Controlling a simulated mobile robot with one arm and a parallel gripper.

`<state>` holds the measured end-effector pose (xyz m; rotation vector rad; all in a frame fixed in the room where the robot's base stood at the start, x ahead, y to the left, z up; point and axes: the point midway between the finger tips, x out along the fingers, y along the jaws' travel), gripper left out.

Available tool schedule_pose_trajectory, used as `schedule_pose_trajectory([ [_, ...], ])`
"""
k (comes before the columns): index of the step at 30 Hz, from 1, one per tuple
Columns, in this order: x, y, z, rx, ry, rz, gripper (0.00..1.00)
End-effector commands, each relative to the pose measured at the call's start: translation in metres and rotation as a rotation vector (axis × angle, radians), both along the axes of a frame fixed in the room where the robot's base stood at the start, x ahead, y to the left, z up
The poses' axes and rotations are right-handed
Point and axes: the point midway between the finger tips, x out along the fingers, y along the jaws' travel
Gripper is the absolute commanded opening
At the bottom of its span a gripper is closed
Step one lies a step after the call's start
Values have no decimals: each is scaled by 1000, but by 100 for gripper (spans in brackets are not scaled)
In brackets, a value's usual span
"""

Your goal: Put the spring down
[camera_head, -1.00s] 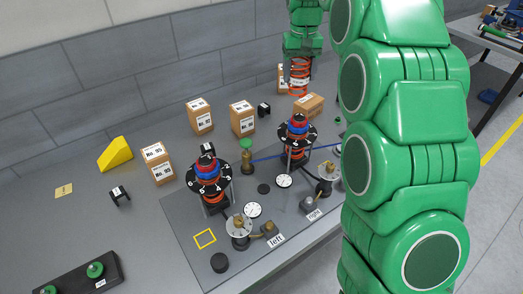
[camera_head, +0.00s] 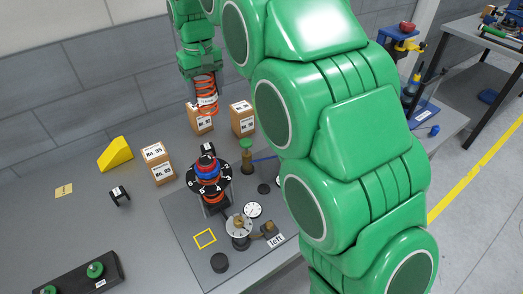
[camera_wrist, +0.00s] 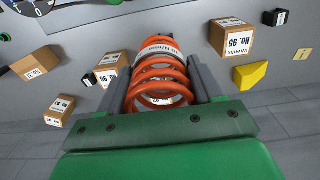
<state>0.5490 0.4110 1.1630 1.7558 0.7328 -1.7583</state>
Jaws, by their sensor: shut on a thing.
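An orange coil spring (camera_head: 206,95) with a white label band hangs upright from my gripper (camera_head: 202,80), high over the back of the table. In the wrist view the spring (camera_wrist: 158,82) sits between the two grey fingers of my gripper (camera_wrist: 160,80), which are shut on it. In the head view the spring is in front of a cardboard box and apart from the table.
Cardboard boxes (camera_head: 158,165) (camera_head: 243,118) stand along the back, near a yellow wedge (camera_head: 116,154). A fixture with a numbered dial (camera_head: 209,178) stands on the dark plate (camera_head: 190,226), which has a yellow square outline (camera_head: 205,239). My arm hides the right side.

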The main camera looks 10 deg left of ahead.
Motion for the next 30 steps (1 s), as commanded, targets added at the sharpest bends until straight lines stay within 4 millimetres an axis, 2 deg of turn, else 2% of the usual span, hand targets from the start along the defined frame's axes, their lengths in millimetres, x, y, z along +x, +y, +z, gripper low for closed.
schedule_pose_trajectory([
  [16, 1, -2, -92, -1, 1, -4, 17],
  [26, 2, -2, -123, 0, -1, -5, 17],
  [30, 1, -2, -145, -1, 2, -5, 17],
])
